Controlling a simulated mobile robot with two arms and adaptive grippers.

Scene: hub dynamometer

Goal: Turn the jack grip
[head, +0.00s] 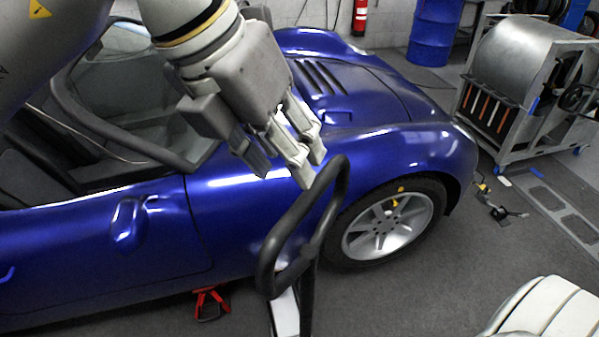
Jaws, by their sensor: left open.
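The jack grip (331,207) is a dark, elongated closed loop. It stands tilted in front of the blue car's front fender, on a post that runs down out of the bottom of the head view. My left gripper (291,172) reaches in from the upper left. Its fingers are open and point down toward the upper part of the grip. The fingertips are close to the loop's upper end; I cannot tell whether they touch it. Nothing is seen between the fingers. My right gripper is not in view.
The blue car (250,215) fills the left and middle, its front wheel (388,226) just right of the grip. A red jack stand (210,303) sits under the sill. A metal dynamometer cart (520,75) stands back right, a blue barrel (435,35) behind.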

